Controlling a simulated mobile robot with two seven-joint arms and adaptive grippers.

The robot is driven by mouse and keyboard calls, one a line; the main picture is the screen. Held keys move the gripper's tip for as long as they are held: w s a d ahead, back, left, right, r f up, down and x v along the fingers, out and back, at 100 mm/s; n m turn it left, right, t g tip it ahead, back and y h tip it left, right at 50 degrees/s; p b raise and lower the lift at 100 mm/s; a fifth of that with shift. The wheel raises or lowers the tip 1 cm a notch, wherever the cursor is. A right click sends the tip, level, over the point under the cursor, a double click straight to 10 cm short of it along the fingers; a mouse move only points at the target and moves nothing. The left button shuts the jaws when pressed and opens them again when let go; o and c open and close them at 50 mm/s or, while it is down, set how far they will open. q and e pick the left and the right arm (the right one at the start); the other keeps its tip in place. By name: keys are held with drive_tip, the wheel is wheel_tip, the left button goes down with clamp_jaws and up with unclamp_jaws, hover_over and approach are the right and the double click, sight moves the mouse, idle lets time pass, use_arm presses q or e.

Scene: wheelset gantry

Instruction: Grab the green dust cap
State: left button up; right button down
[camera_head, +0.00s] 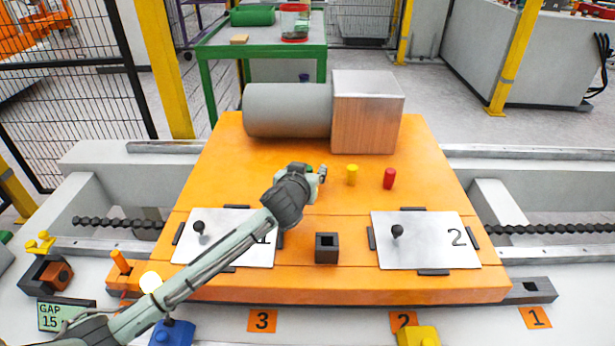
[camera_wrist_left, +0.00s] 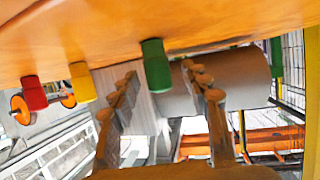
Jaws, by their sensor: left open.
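The green dust cap (camera_wrist_left: 155,66) stands on the orange table (camera_head: 430,170), which fills the top of the tilted, upside-down left wrist view. My left gripper (camera_wrist_left: 162,84) is open, with one finger on each side of the cap in that picture. I cannot tell whether either finger touches it. In the head view my left gripper (camera_head: 318,174) is over the table's middle, and only a sliver of the green cap (camera_head: 309,168) shows behind it. A yellow cap (camera_head: 352,175) and a red cap (camera_head: 389,179) stand to its right. My right gripper is not in view.
A grey cylinder (camera_head: 287,110) and a wooden-faced block (camera_head: 366,122) stand behind the caps. Nearer are plate 1 (camera_head: 205,252), plate 2 (camera_head: 425,255), both with black knobs, and a dark square socket (camera_head: 327,248). Table space right of the red cap is clear.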

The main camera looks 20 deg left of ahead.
use_arm(q)
drive_tip(key=shift+c, duration=0.3)
clamp_jaws()
